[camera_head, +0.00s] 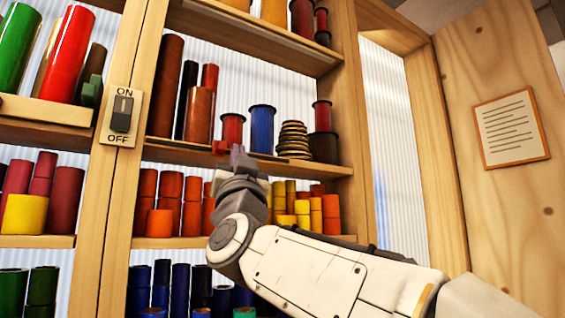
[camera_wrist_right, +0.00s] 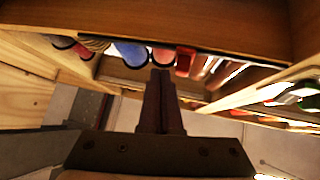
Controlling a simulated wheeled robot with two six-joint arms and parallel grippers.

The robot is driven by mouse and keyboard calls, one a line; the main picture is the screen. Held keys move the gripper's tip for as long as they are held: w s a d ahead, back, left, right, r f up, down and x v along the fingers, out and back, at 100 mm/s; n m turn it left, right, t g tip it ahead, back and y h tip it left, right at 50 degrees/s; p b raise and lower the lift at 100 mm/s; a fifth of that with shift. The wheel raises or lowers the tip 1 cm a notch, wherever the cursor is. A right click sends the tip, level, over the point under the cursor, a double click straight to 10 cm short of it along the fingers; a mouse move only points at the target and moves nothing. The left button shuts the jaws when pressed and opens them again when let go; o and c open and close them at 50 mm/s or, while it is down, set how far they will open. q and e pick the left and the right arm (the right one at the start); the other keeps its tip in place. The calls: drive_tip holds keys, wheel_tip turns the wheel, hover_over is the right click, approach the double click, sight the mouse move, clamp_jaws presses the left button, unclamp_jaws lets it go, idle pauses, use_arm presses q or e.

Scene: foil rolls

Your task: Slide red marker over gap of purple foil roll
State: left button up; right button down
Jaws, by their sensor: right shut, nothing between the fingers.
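A small red marker (camera_head: 219,147) sits on the front edge of the middle shelf (camera_head: 165,152), just left of my right gripper (camera_head: 237,152). In the right wrist view, a red block that looks like the marker (camera_wrist_right: 184,62) shows just right of the fingertips. My right gripper, also in the right wrist view (camera_wrist_right: 160,74), is shut and empty, its fingers together near the shelf edge. I cannot tell whether it touches the marker. I cannot pick out a clearly purple roll. My left gripper is not in view.
A blue roll (camera_head: 262,130), a red roll (camera_head: 232,130) and a stack of discs (camera_head: 293,140) stand behind the shelf edge, with tall brown rolls (camera_head: 165,85) further left. A green marker (camera_head: 92,91) sits on the left shelf. An ON/OFF switch (camera_head: 122,114) is on the post.

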drive_tip(key=shift+s+d+b, duration=0.35)
drive_tip(key=shift+s+d, duration=0.1)
drive_tip(key=shift+s, duration=0.2)
drive_tip(key=shift+s+d+b, duration=0.3)
drive_tip(key=shift+s+d, duration=0.15)
drive_tip(key=shift+s, duration=0.15)
drive_tip(key=shift+f, duration=0.1)
drive_tip(key=b+v, duration=0.4)
drive_tip(key=v, duration=0.1)
idle(0.3)
